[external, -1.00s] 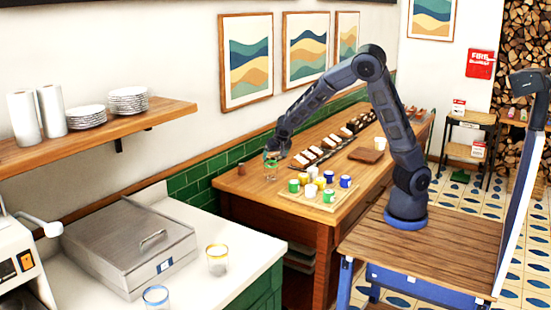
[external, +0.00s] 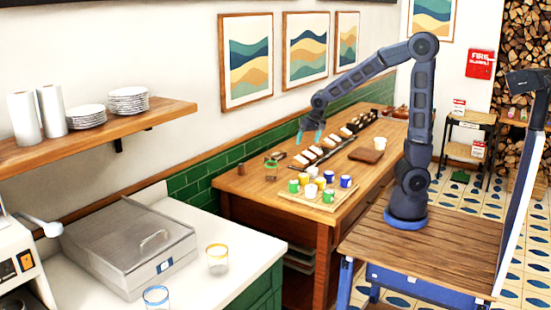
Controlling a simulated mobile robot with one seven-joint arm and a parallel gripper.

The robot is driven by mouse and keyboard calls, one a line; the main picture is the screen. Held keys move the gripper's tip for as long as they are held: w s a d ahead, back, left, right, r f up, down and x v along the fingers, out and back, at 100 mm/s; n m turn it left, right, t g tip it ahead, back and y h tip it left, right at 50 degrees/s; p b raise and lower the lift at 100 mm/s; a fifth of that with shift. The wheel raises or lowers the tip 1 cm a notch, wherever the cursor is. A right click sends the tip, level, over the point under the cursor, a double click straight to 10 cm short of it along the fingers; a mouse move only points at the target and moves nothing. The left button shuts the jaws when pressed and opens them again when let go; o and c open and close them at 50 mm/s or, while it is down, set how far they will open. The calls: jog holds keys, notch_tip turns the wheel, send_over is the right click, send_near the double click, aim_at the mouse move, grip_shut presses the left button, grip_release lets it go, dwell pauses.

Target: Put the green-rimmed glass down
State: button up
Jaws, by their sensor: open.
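The green-rimmed glass (external: 271,171) stands upright on the wooden counter (external: 245,184), near its left end by the tiled wall. My gripper (external: 311,138) is open and empty, with blue-tipped fingers pointing down. It is above the counter, up and to the right of the glass and clear of it.
A tray (external: 345,201) with several green, yellow, white and blue cups is to the right of the glass. A small brown cup (external: 241,169) stands left of it. Behind are a row of bread pieces (external: 310,155) and a brown board (external: 366,155). A yellow-rimmed glass (external: 217,259) and a blue-rimmed glass (external: 156,297) stand on the white counter.

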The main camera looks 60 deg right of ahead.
jog(key=s+r+n, duration=0.2)
jog(key=s+r, duration=0.3)
jog(key=s, duration=0.8)
jog(key=s+d+r+n, duration=0.1)
jog(key=s+r+n, duration=0.2)
jog(key=s, duration=1)
jog(key=shift+d+r+t+y, duration=0.3)
jog(key=shift+r+t, duration=0.1)
jog(key=shift+r, duration=0.45)
